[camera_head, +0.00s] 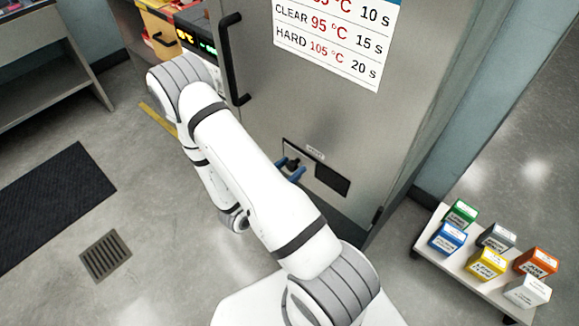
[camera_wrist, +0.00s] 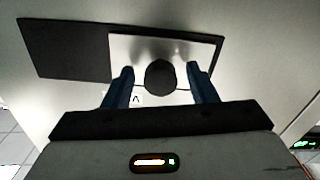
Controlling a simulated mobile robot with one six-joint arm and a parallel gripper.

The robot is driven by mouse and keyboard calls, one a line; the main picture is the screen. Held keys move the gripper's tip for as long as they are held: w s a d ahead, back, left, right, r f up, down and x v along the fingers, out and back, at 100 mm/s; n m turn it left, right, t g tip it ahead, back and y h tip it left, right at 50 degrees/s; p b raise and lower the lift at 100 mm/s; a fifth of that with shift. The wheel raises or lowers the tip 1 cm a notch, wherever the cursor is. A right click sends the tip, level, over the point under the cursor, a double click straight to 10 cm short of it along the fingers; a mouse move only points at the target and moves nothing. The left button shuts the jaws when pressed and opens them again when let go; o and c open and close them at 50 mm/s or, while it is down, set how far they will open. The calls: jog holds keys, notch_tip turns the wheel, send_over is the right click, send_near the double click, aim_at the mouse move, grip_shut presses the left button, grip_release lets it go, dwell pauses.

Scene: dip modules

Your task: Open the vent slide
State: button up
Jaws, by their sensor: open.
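The vent (camera_head: 332,178) is low on the grey cabinet front, under a small white label (camera_head: 315,150). It has a dark rectangular part and a lighter slide plate (camera_wrist: 128,48) with a round black knob (camera_wrist: 160,78). In the wrist view the dark part (camera_wrist: 65,50) lies left of the plate; in the head view it lies to the right. My gripper (camera_head: 289,169) is at the knob with blue fingers open. In the wrist view the fingers (camera_wrist: 160,72) stand on either side of the knob, with a visible gap each side. The label is mostly hidden there.
The cabinet (camera_head: 270,110) carries a black bar handle (camera_head: 231,60) and a temperature sign (camera_head: 330,38). A low white cart (camera_head: 455,262) with several coloured boxes stands at the right. A black mat (camera_head: 50,205) and a floor drain (camera_head: 105,256) lie on open floor at the left.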

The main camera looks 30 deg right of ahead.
jog(key=shift+w+d, duration=0.1)
jog(key=shift+d, duration=0.15)
jog(key=shift+c, duration=0.4)
grip_shut()
